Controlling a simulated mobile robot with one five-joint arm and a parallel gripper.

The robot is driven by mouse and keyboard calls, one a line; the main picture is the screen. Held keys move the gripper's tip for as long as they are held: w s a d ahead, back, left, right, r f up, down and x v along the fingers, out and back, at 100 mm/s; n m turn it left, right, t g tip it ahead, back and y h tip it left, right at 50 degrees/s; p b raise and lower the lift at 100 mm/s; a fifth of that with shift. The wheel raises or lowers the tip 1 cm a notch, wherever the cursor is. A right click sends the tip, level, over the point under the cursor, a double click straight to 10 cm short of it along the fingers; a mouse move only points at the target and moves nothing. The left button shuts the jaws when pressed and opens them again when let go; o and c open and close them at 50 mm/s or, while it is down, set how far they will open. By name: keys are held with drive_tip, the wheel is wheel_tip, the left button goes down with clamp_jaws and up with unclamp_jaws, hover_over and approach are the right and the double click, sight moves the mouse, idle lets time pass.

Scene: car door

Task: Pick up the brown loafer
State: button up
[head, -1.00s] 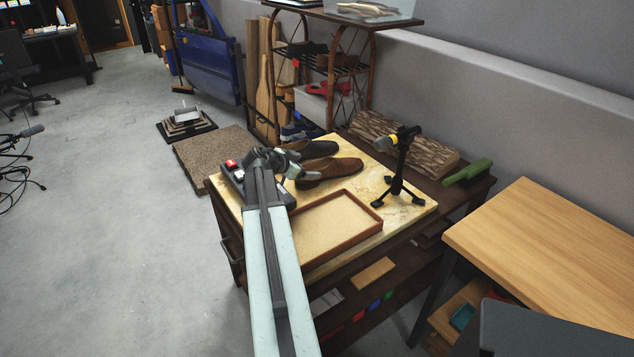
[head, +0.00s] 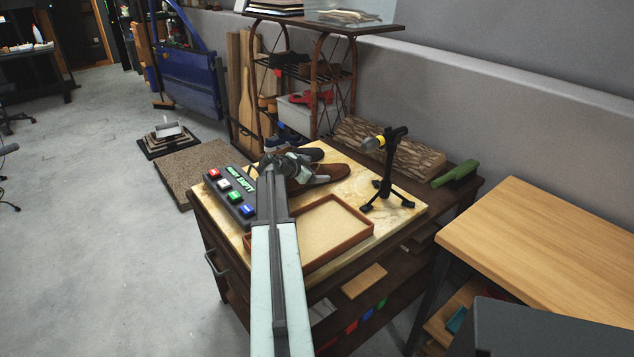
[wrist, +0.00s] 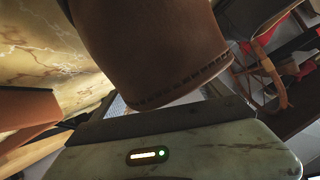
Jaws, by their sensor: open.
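The brown loafer (head: 322,176) lies on the marble-patterned top of the table in the head view, its left end partly hidden behind my gripper (head: 288,166). My gripper is open and right at that end of the loafer. In the wrist view, the loafer's brown leather (wrist: 155,45), with a stitched edge, fills the upper middle, very close to the pale gripper body. I cannot tell whether the fingers touch it. A darker shoe (head: 310,154) lies just behind the loafer.
A brown-rimmed tray (head: 345,244) lies in front of the loafer. A button box (head: 232,197) is left of my gripper. A black stand (head: 386,180) with a yellow-banded head and a bark-covered log (head: 400,150) are on the right. A wooden table (head: 550,235) stands at the right.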

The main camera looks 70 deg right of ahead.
drive_tip(key=c, duration=1.9)
wheel_tip(320, 180, up, 10)
drive_tip(key=p, duration=1)
drive_tip(key=shift+w+a, duration=0.1)
drive_tip(key=shift+w, duration=0.05)
